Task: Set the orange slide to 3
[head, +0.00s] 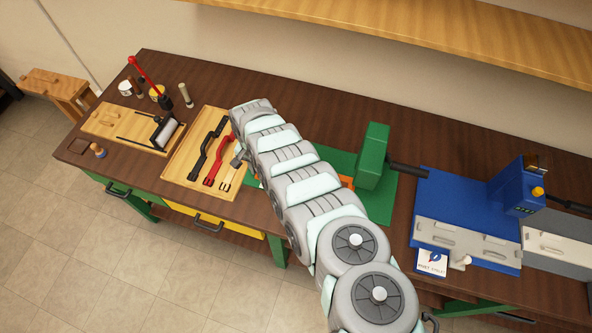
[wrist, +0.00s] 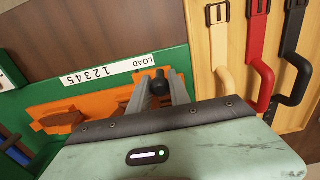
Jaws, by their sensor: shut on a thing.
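The orange slide (wrist: 110,100) lies on a green base (wrist: 178,58) in the wrist view, beside a white strip (wrist: 110,72) printed with LOAD and the numbers 1 to 5. My gripper (wrist: 160,88) is shut on the slide's dark knob (wrist: 160,77), with one finger on each side. The knob is beside the LOAD end of the strip, to the right of the numbers. I cannot make out a pointer mark on the slide. In the head view my arm hides most of the slide; a bit of orange (head: 347,183) shows beside the green block (head: 373,155).
A wooden tray (head: 172,172) with black, red and cream straps lies left of my arm; the straps also show in the wrist view. A blue machine (head: 455,210) with a dark lever stands to the right. A wooden shelf (head: 440,35) hangs above the bench.

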